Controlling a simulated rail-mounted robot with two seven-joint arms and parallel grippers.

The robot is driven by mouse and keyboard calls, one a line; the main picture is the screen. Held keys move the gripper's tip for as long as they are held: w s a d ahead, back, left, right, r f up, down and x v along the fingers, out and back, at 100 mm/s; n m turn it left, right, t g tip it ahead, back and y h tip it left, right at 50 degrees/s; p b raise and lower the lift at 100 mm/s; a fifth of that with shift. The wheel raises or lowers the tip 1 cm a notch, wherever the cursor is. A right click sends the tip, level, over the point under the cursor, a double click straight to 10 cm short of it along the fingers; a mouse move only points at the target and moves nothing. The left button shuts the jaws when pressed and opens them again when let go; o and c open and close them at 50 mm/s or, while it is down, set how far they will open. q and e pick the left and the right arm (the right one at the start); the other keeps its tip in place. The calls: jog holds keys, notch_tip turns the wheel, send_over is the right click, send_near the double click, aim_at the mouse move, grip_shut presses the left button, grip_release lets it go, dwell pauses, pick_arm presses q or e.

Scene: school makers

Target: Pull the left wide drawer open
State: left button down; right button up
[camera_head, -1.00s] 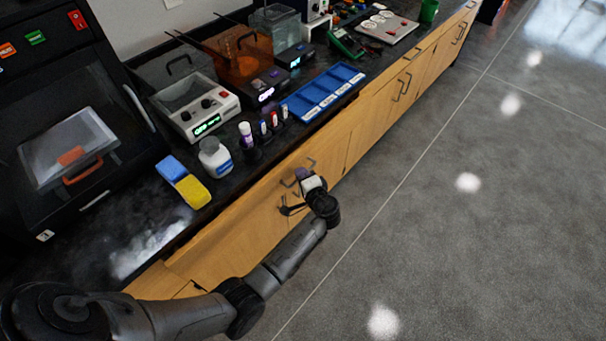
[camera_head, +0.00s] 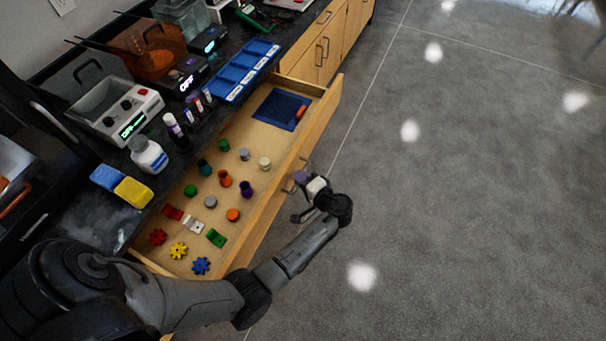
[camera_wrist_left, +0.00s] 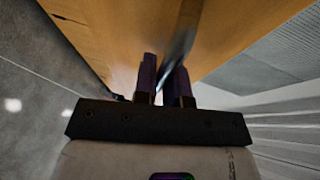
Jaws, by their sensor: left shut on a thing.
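The left wide drawer (camera_head: 262,226) stands pulled well out from the bench, and its inside shows. Its wooden front also fills the top of the left wrist view (camera_wrist_left: 115,30). My left gripper (camera_head: 297,184) is at the middle of the drawer front, on its outer side. In the left wrist view, the two dark fingers (camera_wrist_left: 164,85) are shut on the drawer's metal bar handle (camera_wrist_left: 177,52). Part of the handle is hidden by the fingers. My right gripper is in neither view.
The drawer holds small coloured parts, such as a yellow gear (camera_head: 178,250), and a blue tray (camera_head: 281,108). A white bottle (camera_head: 148,154) and a yellow sponge (camera_head: 133,192) stand near the dark bench edge. The floor (camera_head: 470,220) to the right is clear.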

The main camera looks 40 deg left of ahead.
pick_arm(q)
jog(key=shift+w+d, duration=0.1)
jog(key=shift+d, duration=0.25)
jog(key=c, duration=1.2)
grip_release()
jog(key=shift+d, duration=0.15)
